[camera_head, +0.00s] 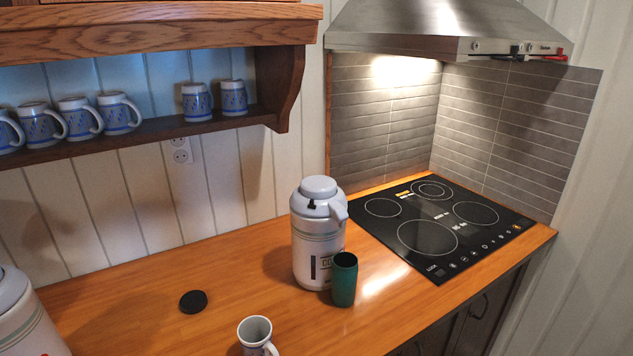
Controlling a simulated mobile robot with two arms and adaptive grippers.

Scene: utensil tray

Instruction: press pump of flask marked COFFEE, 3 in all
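A white pump flask (307,246) stands upright on the wooden counter, left of the cooktop. The start of its label, reading "CO", shows low on its front; the rest is hidden by a dark green cup. Its round pump top (318,186) is at the top, with the spout pointing right and toward me. The green cup (344,283) stands upright right in front of the flask, below the spout. A second white flask (24,318) is cut off at the lower left edge; its marking cannot be read. Neither of my grippers is in view.
A white mug (257,335) stands at the front edge of view. A black round disc (193,301) lies on the counter (130,285). A black cooktop (440,226) lies to the right under the hood (445,30). Several blue-patterned mugs stand on the wall shelf (150,134).

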